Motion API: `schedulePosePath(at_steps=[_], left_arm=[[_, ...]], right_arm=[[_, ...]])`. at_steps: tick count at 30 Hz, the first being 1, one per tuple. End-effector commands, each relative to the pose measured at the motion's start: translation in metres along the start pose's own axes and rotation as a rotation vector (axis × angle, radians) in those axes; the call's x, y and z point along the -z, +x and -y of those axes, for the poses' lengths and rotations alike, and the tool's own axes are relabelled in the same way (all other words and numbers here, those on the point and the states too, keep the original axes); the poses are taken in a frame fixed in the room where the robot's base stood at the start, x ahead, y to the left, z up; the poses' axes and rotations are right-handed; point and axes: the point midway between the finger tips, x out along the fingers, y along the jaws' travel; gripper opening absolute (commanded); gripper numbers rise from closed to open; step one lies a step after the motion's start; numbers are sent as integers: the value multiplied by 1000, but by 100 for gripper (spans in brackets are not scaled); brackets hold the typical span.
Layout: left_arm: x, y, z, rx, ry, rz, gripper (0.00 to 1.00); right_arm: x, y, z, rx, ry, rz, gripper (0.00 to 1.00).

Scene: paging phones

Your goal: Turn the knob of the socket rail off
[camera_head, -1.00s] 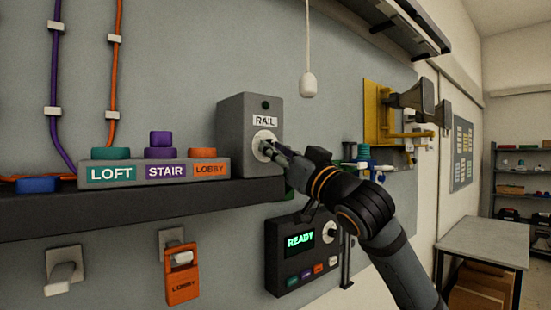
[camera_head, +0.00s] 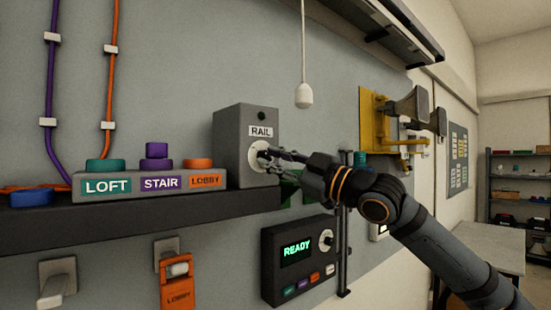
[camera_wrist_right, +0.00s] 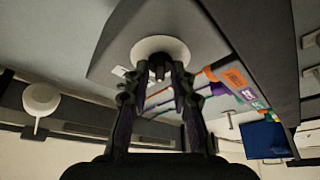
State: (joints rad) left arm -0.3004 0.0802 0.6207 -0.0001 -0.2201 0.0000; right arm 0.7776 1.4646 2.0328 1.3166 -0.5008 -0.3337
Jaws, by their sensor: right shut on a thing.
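The socket rail's control is a grey box (camera_head: 232,150) labelled RAIL, standing on a dark shelf. It has a pale round dial with a knob (camera_head: 258,153) on its front and a dark green lamp (camera_head: 261,115) above the label. My right gripper (camera_head: 268,156) reaches in from the right and is shut on the knob. In the right wrist view the two fingers (camera_wrist_right: 159,72) meet at the small knob in front of the pale disc (camera_wrist_right: 160,46). The fingers partly hide the knob. My left gripper is not in view.
Left of the box, the shelf (camera_head: 130,217) carries a LOFT, STAIR and LOBBY button block (camera_head: 150,184). A white pull cord (camera_head: 303,95) hangs above. A yellow horn bracket (camera_head: 372,120) is to the right.

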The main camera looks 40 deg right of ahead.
Motion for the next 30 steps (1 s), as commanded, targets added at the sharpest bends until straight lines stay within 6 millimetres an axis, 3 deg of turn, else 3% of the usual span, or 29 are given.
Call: schedulePosePath(at_steps=[20, 21, 26, 30], left_arm=[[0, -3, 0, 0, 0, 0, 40], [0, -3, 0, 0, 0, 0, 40], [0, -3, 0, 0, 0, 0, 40], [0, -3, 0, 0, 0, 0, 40]], right_arm=[[2, 0, -4, 14, -58, -5, 0], [2, 0, -5, 14, -58, -4, 26], [1, 0, -4, 16, -57, -3, 48], [1, 0, -2, 18, -56, -2, 49]])
